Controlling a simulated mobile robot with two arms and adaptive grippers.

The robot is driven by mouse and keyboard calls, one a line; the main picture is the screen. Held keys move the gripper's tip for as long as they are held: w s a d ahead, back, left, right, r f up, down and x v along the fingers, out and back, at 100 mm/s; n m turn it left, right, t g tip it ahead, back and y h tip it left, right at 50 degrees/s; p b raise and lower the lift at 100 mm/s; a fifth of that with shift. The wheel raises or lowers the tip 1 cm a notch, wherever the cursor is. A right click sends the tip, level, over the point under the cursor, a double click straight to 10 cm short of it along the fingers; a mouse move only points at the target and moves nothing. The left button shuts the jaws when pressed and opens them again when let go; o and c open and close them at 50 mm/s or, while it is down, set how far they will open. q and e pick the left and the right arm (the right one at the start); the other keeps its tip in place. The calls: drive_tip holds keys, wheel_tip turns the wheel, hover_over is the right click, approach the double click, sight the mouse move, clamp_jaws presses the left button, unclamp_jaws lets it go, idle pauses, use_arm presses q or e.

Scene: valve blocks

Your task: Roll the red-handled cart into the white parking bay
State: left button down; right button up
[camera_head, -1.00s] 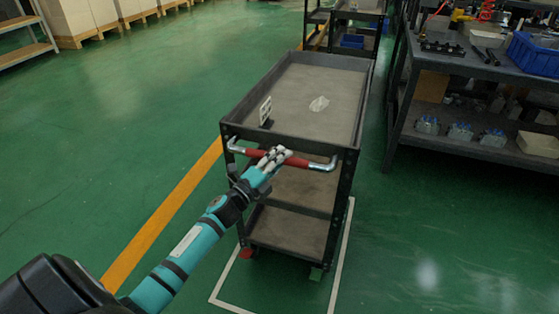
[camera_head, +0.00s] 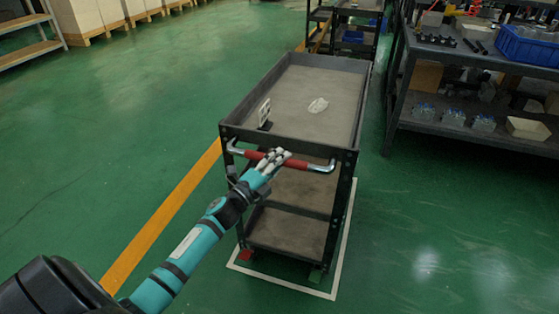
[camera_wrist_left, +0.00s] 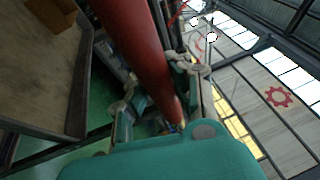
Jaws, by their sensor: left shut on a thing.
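The cart (camera_head: 300,84) is a dark three-shelf trolley in the middle of the head view. Its handle (camera_head: 312,164) is red with silver ends and faces me. My left gripper (camera_head: 274,158) is shut on the middle of the handle; in the left wrist view the red bar (camera_wrist_left: 138,50) runs between the fingers (camera_wrist_left: 160,95). The white parking bay outline (camera_head: 333,292) shows on the floor around the cart's near end and along its right side. The bay's far part is hidden by the cart. My right gripper is not in view.
A workbench (camera_head: 470,137) with parts and a blue bin (camera_head: 527,46) stands to the right. Another cart (camera_head: 354,40) stands behind. A yellow floor line (camera_head: 165,222) runs along the left, with open green floor beyond it.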

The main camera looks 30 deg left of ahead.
use_arm(q)
drive_tip(key=shift+f, duration=0.1)
drive_tip(key=c, duration=1.1)
unclamp_jaws()
drive_tip(key=shift+s, duration=0.1)
drive_tip(key=v, duration=1.2)
